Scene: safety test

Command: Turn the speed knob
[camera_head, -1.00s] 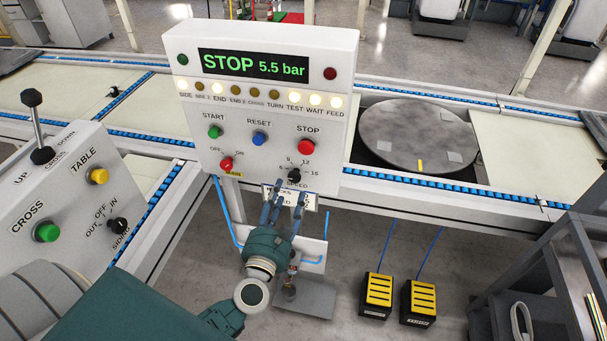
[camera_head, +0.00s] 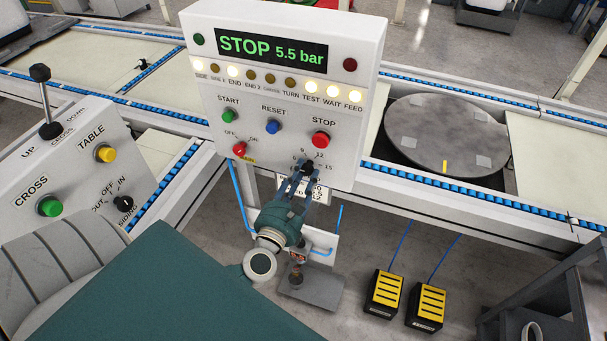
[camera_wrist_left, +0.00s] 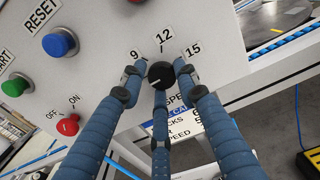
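The black speed knob (camera_head: 307,166) sits low on the right of the grey control panel (camera_head: 210,130), among the numbers 9, 12 and 15. In the left wrist view the knob (camera_wrist_left: 160,74) shows a short white mark. My left gripper (camera_head: 304,180) is in front of the knob. Its blue fingers (camera_wrist_left: 158,78) are spread around the knob, one on each side and one below. Small gaps seem to show between fingertips and knob; contact cannot be told. The fingers partly hide the speed label. My right gripper is not in view.
Red stop (camera_head: 320,139), blue reset (camera_head: 274,126) and green start (camera_head: 229,115) buttons and a red off/on switch (camera_head: 239,149) are close by on the panel. A second panel (camera_head: 75,165) stands at left. Yellow pedals (camera_head: 384,291) are on the floor.

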